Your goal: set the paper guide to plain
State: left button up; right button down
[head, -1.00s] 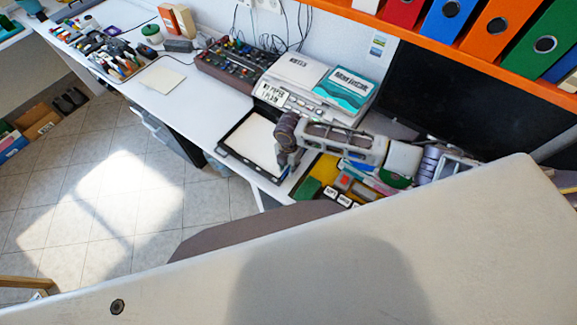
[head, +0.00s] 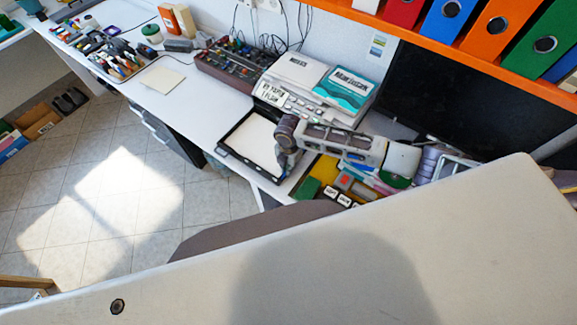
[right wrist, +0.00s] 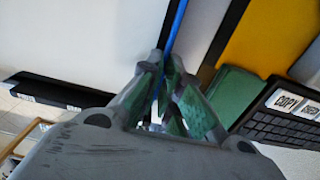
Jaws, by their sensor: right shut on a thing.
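The printer (head: 312,88) stands on the white desk, with a tray (head: 231,152) holding white paper (head: 256,140) in front of it. My right gripper (head: 287,168) is at the tray's right edge, near the front. In the right wrist view, its fingers (right wrist: 165,62) are closed together on a thin blue strip (right wrist: 179,20), which looks like the paper guide. The strip runs along the right side of the white paper (right wrist: 90,35). Guide markings cannot be read. My left gripper is not in view.
Just right of my right gripper are a green block (head: 307,188) and a dark keypad with white labels (right wrist: 285,125). A dark monitor (head: 465,100) stands behind my arm. Binders line the orange shelf (head: 400,25) above. Desk left of the tray is mostly clear.

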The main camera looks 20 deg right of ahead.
jog(key=shift+w+a+p, duration=0.4)
jog(key=shift+w, duration=0.15)
jog(key=c, duration=1.6)
grip_release()
jog(key=shift+r, duration=6)
jog(key=shift+s+a, duration=0.1)
